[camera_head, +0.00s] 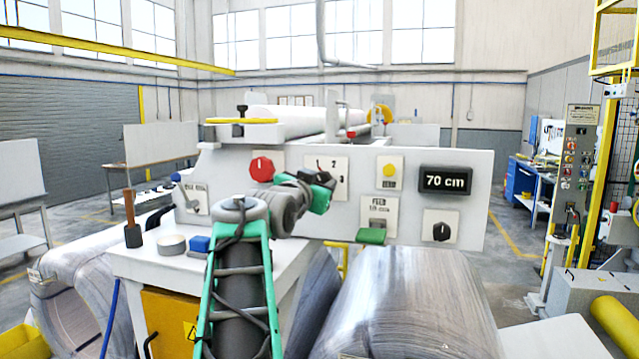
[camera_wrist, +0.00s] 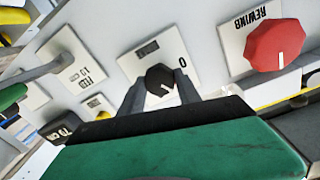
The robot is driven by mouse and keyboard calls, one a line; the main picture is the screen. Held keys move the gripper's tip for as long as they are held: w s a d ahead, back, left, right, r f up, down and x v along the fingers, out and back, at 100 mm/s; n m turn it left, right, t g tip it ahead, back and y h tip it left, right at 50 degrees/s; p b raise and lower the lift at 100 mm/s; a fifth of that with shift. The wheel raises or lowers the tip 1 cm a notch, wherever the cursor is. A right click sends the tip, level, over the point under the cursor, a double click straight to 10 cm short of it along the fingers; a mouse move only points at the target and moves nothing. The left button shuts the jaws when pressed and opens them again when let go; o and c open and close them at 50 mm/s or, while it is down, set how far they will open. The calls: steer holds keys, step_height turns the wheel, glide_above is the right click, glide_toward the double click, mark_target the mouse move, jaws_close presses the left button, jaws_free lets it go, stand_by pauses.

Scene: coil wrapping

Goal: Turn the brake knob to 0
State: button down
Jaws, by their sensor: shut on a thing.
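The black brake knob (camera_wrist: 160,79) sits on its white plate (camera_wrist: 143,62) in the wrist view. The "0" shows on the plate to the knob's upper right in that view. A small white mark on the knob points to the lower right there, not at the 0. My gripper (camera_wrist: 161,88) is shut on the knob, one grey finger on each side.
The red rewind knob (camera_wrist: 276,47) is close beside the brake plate; it also shows in the head view (camera_head: 262,168). Also on the panel are a yellow button (camera_head: 389,170), a 70 cm display (camera_head: 445,180), a green-handled feed lever (camera_head: 371,236) and another black knob (camera_head: 441,232).

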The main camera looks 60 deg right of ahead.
steer(key=shift+f+n, duration=0.1)
steer(key=shift+n, duration=0.2)
steer(key=shift+n+b, duration=2.1)
steer(key=shift+n, duration=3.6)
steer(key=c, duration=0.9)
jaws_free()
steer(key=shift+o, duration=0.2)
